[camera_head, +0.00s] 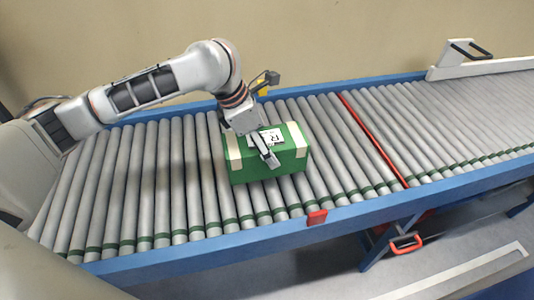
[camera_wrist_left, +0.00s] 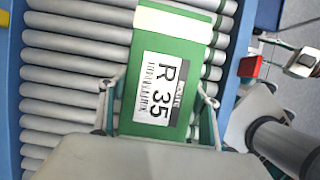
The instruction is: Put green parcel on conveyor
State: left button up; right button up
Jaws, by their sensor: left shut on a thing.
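The green parcel (camera_head: 285,160) with cream tape bands and a white label is at the rollers of the conveyor (camera_head: 150,175), in the middle of the head view. I cannot tell for sure whether it rests fully on the rollers. My left gripper (camera_head: 268,158) reaches down over it and is shut on it. In the left wrist view the parcel (camera_wrist_left: 178,60) lies between the two fingers (camera_wrist_left: 160,112), with the label "R 35" facing the camera.
The conveyor has blue side rails (camera_head: 220,246). A red bar (camera_head: 373,141) crosses the rollers to the right of the parcel. A red block (camera_head: 317,217) sits on the near rail. The rollers on both sides are empty. A plain wall stands behind.

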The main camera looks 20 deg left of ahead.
aim_at(249, 142)
pick_arm(q)
notch_tip(249, 142, down, 3)
jog(key=shift+f+b, duration=0.1)
jog(key=shift+b, duration=0.25)
jog(key=shift+f, duration=0.1)
jog(key=o, duration=1.6)
jog(key=shift+c, duration=0.2)
pick_arm(e)
jog(key=shift+w+a, duration=0.15)
jog(key=shift+a, duration=0.15)
pick_arm(q)
jog(key=p+v, duration=0.3)
jog(key=v, duration=0.8)
jog(key=shift+r, duration=0.25)
jog(key=shift+s+a+r+p, duration=0.1)
jog(key=shift+r+p, duration=0.25)
pick_arm(e)
jog(key=shift+d+r, duration=0.15)
jog(key=shift+r, duration=0.65)
